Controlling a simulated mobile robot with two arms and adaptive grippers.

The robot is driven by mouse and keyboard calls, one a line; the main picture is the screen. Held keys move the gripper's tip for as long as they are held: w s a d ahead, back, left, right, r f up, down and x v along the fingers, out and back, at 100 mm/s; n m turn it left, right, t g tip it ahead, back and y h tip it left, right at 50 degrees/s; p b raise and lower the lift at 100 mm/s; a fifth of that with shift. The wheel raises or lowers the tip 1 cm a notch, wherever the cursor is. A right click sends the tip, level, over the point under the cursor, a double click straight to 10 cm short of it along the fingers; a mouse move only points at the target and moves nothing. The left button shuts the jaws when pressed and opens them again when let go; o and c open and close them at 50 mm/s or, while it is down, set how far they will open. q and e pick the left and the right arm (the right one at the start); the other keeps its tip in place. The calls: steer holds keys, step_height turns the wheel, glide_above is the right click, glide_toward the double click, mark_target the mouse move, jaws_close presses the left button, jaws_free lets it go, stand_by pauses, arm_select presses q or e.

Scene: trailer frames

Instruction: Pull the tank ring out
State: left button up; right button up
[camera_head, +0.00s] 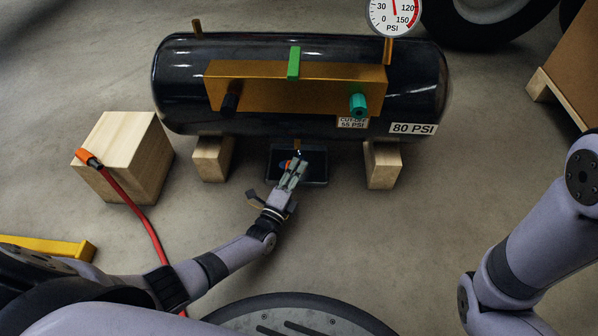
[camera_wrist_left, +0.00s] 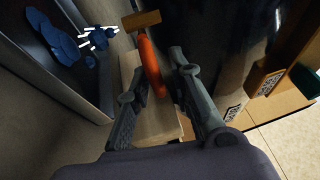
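The black tank (camera_head: 300,120) lies across two wooden supports. An orange ring (camera_head: 285,164) shows beneath it, above a dark tray (camera_head: 318,167), partly hidden by my left gripper (camera_head: 295,168). In the left wrist view the orange ring (camera_wrist_left: 151,66) hangs edge-on below a brass-coloured piece (camera_wrist_left: 141,20). My left gripper (camera_wrist_left: 160,72) has its fingers apart, on either side of the ring's lower part. Contact with the ring cannot be made out. My right arm shows at the right of the head view, but its gripper is out of view.
A wooden cube (camera_head: 124,160) with a red hose (camera_head: 140,212) on it stands at the left. Wooden supports (camera_head: 213,158) (camera_head: 383,165) flank the tray. A brass panel (camera_head: 330,88) with a green handle (camera_head: 294,63) and a pressure gauge (camera_head: 393,14) are on the tank.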

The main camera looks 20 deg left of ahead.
arm_select(q)
steer(key=shift+o, duration=0.7)
steer(key=shift+f, duration=0.1)
steer(key=shift+s, duration=0.1)
steer(key=s, duration=0.4)
steer(key=s+a+f, duration=0.1)
steer(key=s, duration=0.6)
steer(key=shift+s+a+f, duration=0.15)
steer(key=shift+s+f, duration=0.15)
steer(key=shift+f, duration=0.1)
